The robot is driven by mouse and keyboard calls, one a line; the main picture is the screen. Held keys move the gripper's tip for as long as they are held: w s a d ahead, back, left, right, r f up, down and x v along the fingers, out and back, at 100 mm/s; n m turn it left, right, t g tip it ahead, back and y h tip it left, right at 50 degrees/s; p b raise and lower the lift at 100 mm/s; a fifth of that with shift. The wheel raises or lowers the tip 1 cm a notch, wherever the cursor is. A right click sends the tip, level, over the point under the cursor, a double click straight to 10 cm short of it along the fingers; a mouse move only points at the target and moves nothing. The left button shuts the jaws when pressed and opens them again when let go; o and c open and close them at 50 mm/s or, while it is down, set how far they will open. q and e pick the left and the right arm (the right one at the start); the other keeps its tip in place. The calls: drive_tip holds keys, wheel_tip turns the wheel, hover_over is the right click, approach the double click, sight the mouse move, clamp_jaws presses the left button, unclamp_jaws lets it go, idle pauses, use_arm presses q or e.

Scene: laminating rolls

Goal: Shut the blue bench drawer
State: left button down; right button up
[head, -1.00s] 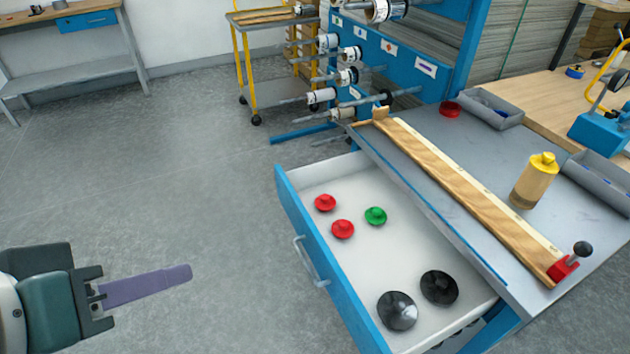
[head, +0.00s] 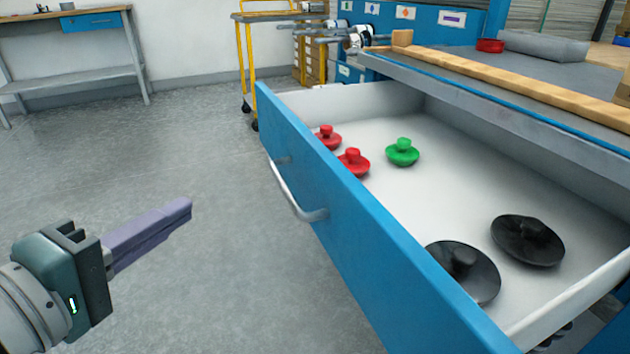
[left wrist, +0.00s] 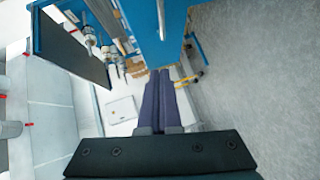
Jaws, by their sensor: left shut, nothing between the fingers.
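The blue bench drawer (head: 350,225) stands pulled out from under the grey bench top (head: 420,72) in the head view. Its blue front carries a silver bar handle (head: 293,198). Inside lie two red knobbed discs (head: 353,163), a green one (head: 402,152) and two black ones (head: 527,241). My left gripper (head: 185,205) is at the lower left, in front of the drawer and apart from it, with its purple fingers shut and empty. The shut fingers also show in the left wrist view (left wrist: 162,95). My right gripper is not in view.
A wooden strip (head: 510,85) lies along the bench top, with a red dish (head: 490,45) and a grey tray (head: 543,47) behind it. A yellow-framed cart (head: 247,70) and another workbench (head: 75,55) stand farther back. The floor left of the drawer is clear.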

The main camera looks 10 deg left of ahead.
use_arm(q)
drive_tip(key=d+f+b+x, duration=0.1)
drive_tip(key=b+x, duration=0.5)
drive_tip(key=x, duration=0.7)
drive_tip(key=shift+d+f+n, duration=0.3)
drive_tip(key=shift+d, duration=0.3)
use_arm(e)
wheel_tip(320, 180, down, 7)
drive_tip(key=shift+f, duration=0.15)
